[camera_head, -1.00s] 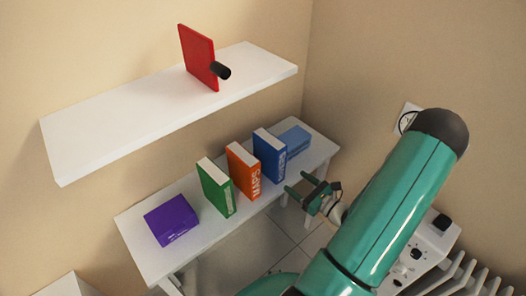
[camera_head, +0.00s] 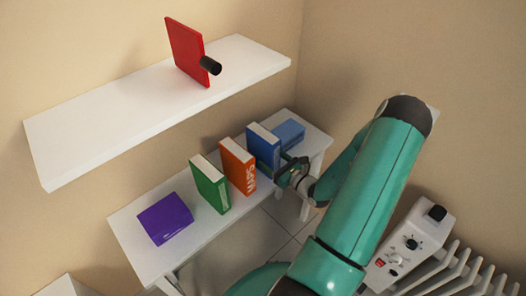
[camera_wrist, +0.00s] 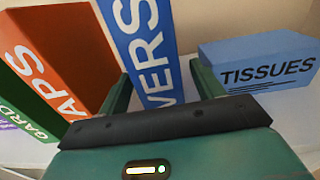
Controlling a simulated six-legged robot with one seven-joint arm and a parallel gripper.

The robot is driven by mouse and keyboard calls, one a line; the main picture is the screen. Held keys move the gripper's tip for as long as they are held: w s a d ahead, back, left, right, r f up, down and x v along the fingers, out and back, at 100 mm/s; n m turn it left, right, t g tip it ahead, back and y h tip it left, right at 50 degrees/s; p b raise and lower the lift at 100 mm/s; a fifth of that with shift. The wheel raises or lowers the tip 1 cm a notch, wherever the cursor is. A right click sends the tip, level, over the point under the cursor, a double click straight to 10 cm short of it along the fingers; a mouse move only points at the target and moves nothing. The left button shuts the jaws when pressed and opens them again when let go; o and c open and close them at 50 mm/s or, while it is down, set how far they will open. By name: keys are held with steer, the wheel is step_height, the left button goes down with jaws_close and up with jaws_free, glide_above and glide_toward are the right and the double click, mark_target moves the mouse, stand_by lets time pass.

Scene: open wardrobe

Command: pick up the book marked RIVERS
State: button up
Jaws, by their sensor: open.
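The blue book marked RIVERS (camera_head: 263,146) stands upright on the lower white shelf, to the right of the orange MAPS book. In the wrist view the RIVERS book (camera_wrist: 146,45) shows its spine, with the letters "VERS" readable and the rest cut off or hidden. My gripper (camera_head: 287,166) is at the front of this book. In the wrist view its two green fingers are apart, one on each side of the spine, and my gripper (camera_wrist: 158,90) is open. I cannot tell whether the fingers touch the book.
The orange MAPS book (camera_wrist: 50,50) stands close on the left, near the left finger. A blue TISSUES box (camera_wrist: 258,70) lies to the right. A green book (camera_head: 210,184) and a purple box (camera_head: 165,218) are further left. A red panel (camera_head: 185,52) stands on the upper shelf (camera_head: 110,115).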

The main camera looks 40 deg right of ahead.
steer(key=w, duration=0.3)
steer(key=shift+w+a, duration=0.1)
steer(key=shift+w, duration=0.1)
steer(key=c, duration=1.3)
steer(key=shift+c, duration=0.2)
steer(key=shift+r, duration=0.1)
